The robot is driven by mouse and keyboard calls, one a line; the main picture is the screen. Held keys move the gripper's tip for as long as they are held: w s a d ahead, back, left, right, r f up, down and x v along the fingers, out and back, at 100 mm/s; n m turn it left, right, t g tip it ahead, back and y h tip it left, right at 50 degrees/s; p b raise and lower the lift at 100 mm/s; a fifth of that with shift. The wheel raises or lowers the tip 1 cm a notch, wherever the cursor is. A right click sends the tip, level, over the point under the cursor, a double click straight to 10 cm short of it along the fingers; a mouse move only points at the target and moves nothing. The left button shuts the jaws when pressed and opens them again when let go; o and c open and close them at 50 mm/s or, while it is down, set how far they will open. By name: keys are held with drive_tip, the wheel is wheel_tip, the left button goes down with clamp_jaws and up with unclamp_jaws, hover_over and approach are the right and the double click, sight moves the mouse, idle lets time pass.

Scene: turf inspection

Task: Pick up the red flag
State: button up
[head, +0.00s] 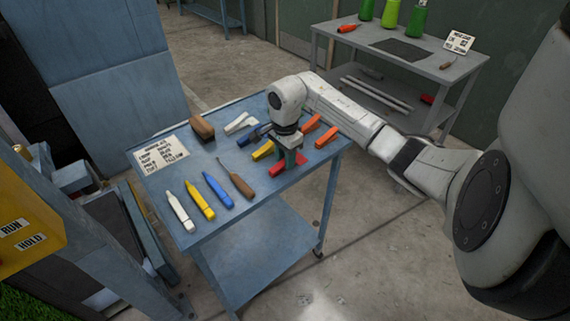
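A red item (283,170), which looks like the red flag, lies flat on the blue table (237,250), near its right front edge. My gripper (289,161) points down right over it, with its fingertips at or just above the red surface. The fingers hide part of the red item. I cannot tell whether they touch it or how far apart they are.
Close by lie a yellow item (263,150), orange items (327,137), a wooden-handled tool (241,186), a brown block (202,128) and several markers (200,199). A printed card (161,153) lies at the left. A grey bench (400,57) stands behind.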

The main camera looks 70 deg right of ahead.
drive_tip(key=c, duration=0.5)
drive_tip(key=shift+r, duration=0.1)
